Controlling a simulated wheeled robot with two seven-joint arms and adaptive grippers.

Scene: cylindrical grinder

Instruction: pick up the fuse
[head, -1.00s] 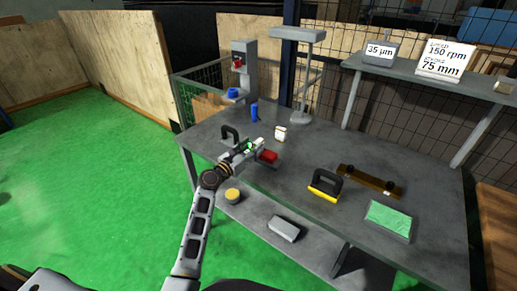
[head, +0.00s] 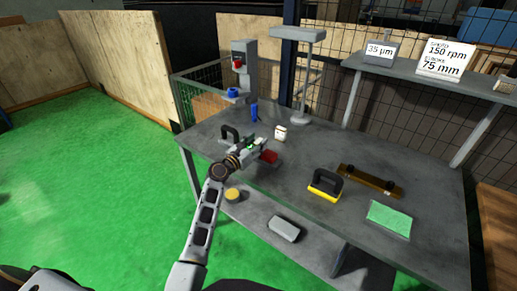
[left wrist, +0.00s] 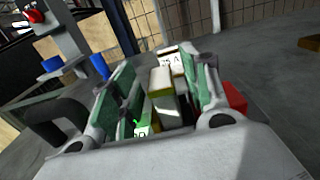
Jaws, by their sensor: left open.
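A pale block with a dull yellow top, apparently the fuse (left wrist: 163,92), stands between the two fingers of my left gripper (left wrist: 158,88) in the left wrist view. The green-padded fingers are apart, one on each side of it, and I see a gap at the left. Its lower part is hidden. In the head view my left gripper (head: 260,145) is low over the table's left part and largely hides it. Behind it is a small white box with a label ending in "A" (left wrist: 172,60), also in the head view (head: 281,132). My right gripper is out of view.
A red block (head: 269,156) is close to the right finger. A black handle (head: 230,133) and a blue cylinder (head: 254,112) stand nearby. A lit green label (left wrist: 142,131) shows below the fingers. The grey table (head: 300,160) is clear in the middle.

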